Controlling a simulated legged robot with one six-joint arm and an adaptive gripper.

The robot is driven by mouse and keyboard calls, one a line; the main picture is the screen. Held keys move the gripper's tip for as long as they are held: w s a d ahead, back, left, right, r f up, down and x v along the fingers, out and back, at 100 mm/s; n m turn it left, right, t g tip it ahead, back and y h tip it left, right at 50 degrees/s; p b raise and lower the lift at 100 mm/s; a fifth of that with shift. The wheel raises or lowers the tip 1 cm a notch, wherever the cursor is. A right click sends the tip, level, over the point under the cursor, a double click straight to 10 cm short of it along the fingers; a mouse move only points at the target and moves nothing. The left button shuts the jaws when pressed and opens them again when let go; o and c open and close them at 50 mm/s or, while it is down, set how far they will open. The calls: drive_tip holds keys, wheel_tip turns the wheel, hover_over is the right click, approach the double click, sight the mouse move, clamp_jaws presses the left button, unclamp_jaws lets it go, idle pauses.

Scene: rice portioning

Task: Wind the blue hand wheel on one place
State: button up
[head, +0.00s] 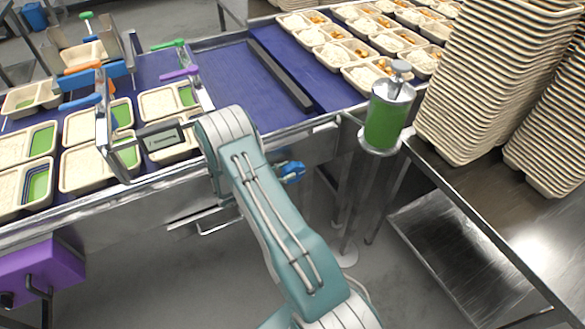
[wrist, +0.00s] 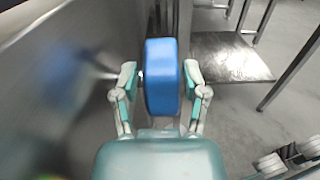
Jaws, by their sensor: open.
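The blue hand wheel (head: 291,171) sticks out from the front side of the metal conveyor frame, just right of my arm in the head view. In the wrist view the blue hand wheel (wrist: 162,80) stands between the two fingers of my gripper (wrist: 161,78). My gripper is open, with one finger on each side of the wheel. A gap shows on the right side; the left finger is closer to the wheel. The wheel's shaft is mostly hidden. In the head view my arm hides the gripper.
A purple box (head: 40,272) hangs under the conveyor at left. A green-filled dispenser (head: 387,112) stands at right, beside a steel table (head: 470,190) with tall stacks of trays (head: 490,80). Filled trays (head: 345,55) lie on the blue belt. Floor below is open.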

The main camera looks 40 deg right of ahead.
drive_tip(key=shift+x, duration=1.2)
drive_tip(key=shift+c, duration=0.3)
clamp_jaws()
drive_tip(key=shift+y, duration=0.8)
drive_tip(key=shift+o, duration=0.3)
unclamp_jaws()
drive_tip(key=shift+d, duration=0.1)
